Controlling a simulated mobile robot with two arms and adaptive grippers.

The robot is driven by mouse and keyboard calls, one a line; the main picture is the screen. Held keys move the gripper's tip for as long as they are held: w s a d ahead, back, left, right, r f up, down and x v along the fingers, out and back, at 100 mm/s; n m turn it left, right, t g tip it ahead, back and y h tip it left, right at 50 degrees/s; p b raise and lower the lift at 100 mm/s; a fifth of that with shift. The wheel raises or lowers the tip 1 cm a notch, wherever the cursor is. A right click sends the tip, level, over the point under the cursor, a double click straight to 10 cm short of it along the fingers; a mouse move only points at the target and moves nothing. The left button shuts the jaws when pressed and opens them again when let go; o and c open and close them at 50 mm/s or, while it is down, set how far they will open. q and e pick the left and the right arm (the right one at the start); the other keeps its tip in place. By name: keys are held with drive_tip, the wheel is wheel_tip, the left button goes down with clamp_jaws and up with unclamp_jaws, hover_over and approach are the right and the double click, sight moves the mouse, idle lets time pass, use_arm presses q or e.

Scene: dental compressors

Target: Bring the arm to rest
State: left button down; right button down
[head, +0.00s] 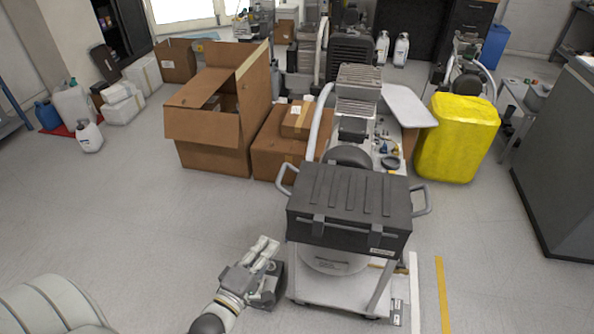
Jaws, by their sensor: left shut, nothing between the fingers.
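My left gripper (265,247) is low in the middle of the head view, in front of and to the left of the wheeled compressor cart (340,290). Its fingers are together with nothing between them. Its arm comes up from the bottom edge. A dark grey case with side handles (349,203) sits on the front of the cart, and a compressor with a finned head (358,90) stands behind it. A small dark object (277,285) beside the gripper is partly hidden by it. My right gripper is not in view.
An open cardboard box (215,125) and closed boxes (285,145) stand left of the cart. A yellow container (457,138) and a grey cabinet (560,160) are to the right. White jugs (89,136) sit far left. The floor (130,215) at left is clear.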

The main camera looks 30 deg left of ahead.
use_arm(q)
drive_tip(key=s+d+f+m+g, duration=0.1)
drive_tip(key=s+f+m+g, duration=0.25)
drive_tip(key=f, duration=0.55)
drive_tip(key=s+d+f+m+g+p, duration=0.1)
drive_tip(key=s+f+m+g, duration=0.2)
drive_tip(key=f, duration=0.7)
drive_tip(key=s+d+f+m+g, duration=0.1)
drive_tip(key=s+f+m+g, duration=0.2)
drive_tip(key=f, duration=0.6)
drive_tip(key=s+f+m+g, duration=0.3)
drive_tip(key=s+f+m, duration=0.2)
drive_tip(key=s, duration=0.7)
drive_tip(key=s+d+f+m+g+p, duration=0.1)
drive_tip(key=s+f+m+g, duration=0.3)
drive_tip(key=s+f, duration=0.6)
drive_tip(key=s+m, duration=0.1)
drive_tip(key=s, duration=0.2)
drive_tip(key=shift+s+m, duration=0.2)
drive_tip(key=shift+m, duration=0.15)
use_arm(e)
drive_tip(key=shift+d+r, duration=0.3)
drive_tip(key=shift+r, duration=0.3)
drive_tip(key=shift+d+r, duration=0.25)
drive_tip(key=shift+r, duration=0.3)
use_arm(q)
drive_tip(key=shift+g, duration=0.25)
